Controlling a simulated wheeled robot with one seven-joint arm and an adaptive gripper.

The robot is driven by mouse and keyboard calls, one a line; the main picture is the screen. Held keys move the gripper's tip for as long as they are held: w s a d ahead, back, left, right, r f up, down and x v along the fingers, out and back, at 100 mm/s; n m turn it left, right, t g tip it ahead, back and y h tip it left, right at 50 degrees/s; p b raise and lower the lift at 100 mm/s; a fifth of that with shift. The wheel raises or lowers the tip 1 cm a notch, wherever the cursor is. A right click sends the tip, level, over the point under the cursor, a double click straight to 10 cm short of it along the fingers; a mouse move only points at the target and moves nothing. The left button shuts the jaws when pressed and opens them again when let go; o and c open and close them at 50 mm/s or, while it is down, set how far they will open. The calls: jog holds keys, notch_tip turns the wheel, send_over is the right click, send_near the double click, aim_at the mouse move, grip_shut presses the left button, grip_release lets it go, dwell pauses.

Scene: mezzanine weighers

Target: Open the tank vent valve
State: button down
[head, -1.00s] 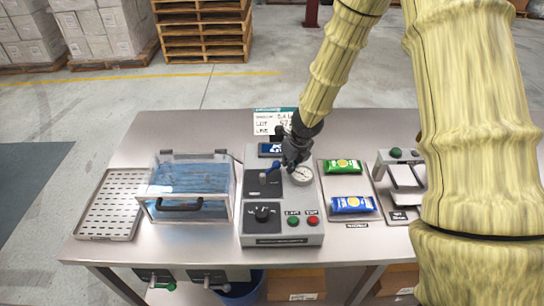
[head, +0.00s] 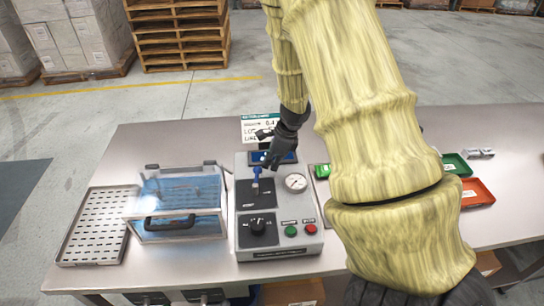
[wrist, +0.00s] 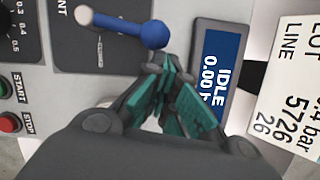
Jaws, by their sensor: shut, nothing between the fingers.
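The vent valve is a lever on the grey control box, with a blue grip (head: 257,172) and a pale pivot end. In the wrist view its blue knob (wrist: 155,34) points toward the display, and the panel lettering is partly cut off. My gripper (head: 270,164) is shut and empty, just behind and right of the lever's tip. In the wrist view my gripper (wrist: 165,72) has its fingertips very close to the blue knob; I cannot tell whether they touch. The clear tank (head: 180,228) with blue contents stands left of the control box.
The control box (head: 280,250) also carries a black dial (head: 258,231), a gauge (head: 295,182), and green (head: 291,231) and red (head: 310,228) buttons. Its display (wrist: 216,65) reads IDLE. A perforated tray (head: 92,228) lies far left. Green (head: 457,163) and red (head: 477,192) trays lie right.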

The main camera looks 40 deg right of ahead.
jog(key=shift+w+a+b, duration=0.3)
jog(key=shift+w, duration=0.3)
dwell(0.4)
jog(key=shift+d+r, duration=0.1)
jog(key=shift+d, duration=0.25)
jog(key=d, duration=0.1)
jog(key=s+d, duration=0.1)
jog(key=d+r, duration=0.1)
jog(key=shift+s+d+r, duration=0.1)
jog(key=shift+s+d, duration=0.05)
jog(key=shift+s, duration=0.2)
jog(key=b+v, duration=0.2)
jog(key=v, duration=0.7)
jog(key=shift+w+r+b, duration=0.2)
jog(key=shift+w+b, duration=0.1)
jog(key=shift+w, duration=0.1)
jog(key=shift+d, duration=0.1)
